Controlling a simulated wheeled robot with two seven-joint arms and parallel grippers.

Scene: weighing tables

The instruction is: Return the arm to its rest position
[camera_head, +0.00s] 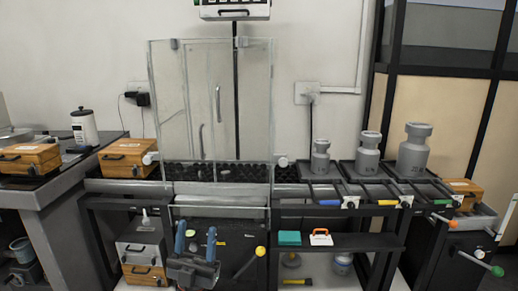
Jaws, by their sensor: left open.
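My left gripper (196,240) is low in the view, left of centre, in front of the weighing table. Its two blue fingers point up and stand apart, with nothing between them. The fingers do not visibly hold or touch anything. The rest of my left arm is out of view below. My right gripper is not in view.
A glass cabinet (172,100) stands on the table behind my gripper. Grey weights (366,155) stand on rails at right. A lower shelf (370,240) holds a teal box (289,238). Wooden boxes (127,155) and a side table (95,160) are at left. A yellow-knobbed lever (260,251) is close by.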

